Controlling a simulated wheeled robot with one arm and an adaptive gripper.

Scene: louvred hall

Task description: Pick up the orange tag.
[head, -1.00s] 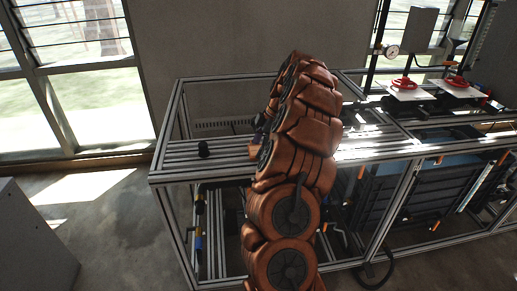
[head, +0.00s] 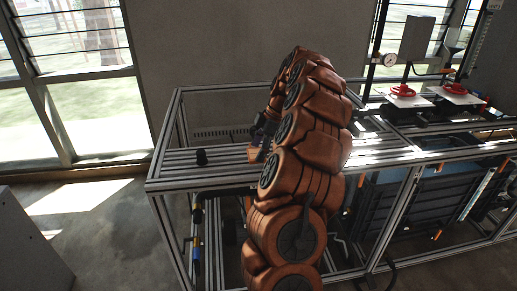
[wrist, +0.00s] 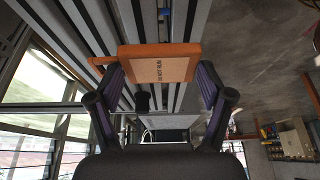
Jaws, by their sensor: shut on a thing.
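The orange tag (wrist: 160,68) is a flat block with a pale brown face and small dark print. In the wrist view it spans the space between the two fingers of my gripper (wrist: 161,84), which are shut on its sides. It appears held above the slotted aluminium bench top. In the head view my gripper (head: 263,130) is over the bench, partly hidden behind my own arm. A small orange piece at its tip, probably the tag (head: 255,154), shows there.
A black knob (head: 201,157) stands on the aluminium-framed bench (head: 215,167), left of my gripper. Red valve handwheels (head: 403,90) on white plates and a pressure gauge (head: 390,60) are at the back right. A grey cabinet (head: 30,245) stands front left.

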